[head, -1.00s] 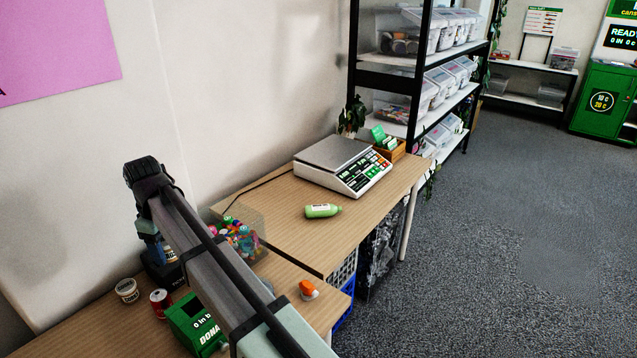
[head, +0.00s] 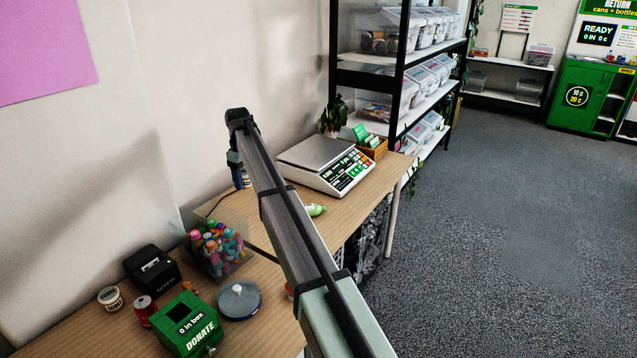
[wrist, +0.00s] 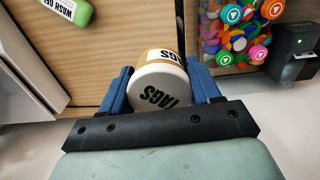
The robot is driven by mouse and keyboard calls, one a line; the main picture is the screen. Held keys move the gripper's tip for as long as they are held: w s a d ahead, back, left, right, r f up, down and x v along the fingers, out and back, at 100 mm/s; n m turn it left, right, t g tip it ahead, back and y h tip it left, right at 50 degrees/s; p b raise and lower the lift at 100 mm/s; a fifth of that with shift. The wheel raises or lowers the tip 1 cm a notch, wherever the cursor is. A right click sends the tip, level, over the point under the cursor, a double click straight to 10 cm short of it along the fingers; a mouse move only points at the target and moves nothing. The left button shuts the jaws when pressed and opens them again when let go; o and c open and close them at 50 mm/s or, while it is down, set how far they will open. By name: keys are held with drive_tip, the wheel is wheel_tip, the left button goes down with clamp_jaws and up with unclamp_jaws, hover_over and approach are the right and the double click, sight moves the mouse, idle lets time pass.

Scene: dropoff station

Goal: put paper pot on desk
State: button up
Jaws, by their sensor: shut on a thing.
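My gripper (wrist: 160,85) is shut on a round paper pot (wrist: 158,92), with a pale end marked TAGS and a tan side, in the wrist view. One blue finger presses each side of it. In the head view my gripper (head: 241,178) hangs over the back of the wooden desk (head: 352,213), near the wall and left of the scale. The pot is too small there to make out clearly. The wrist view also shows the desk (wrist: 112,22) beyond the pot. I cannot tell how high above it the pot is.
A scale (head: 325,165) and a green wash gel bottle (head: 315,210) are on the desk. A clear box of colourful caps (head: 215,248) stands left of my arm. On the nearer desktop are a ticket printer (head: 152,267), can (head: 145,308), white tub (head: 110,298), donation box (head: 186,322) and lidded dish (head: 239,300).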

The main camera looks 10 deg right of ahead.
drive_tip(key=w+d, duration=0.3)
approach(261, 230)
drive_tip(key=shift+f, duration=3.1)
drive_tip(key=shift+f, duration=0.1)
drive_tip(key=o, duration=1.2)
wheel_tip(261, 230, up, 12)
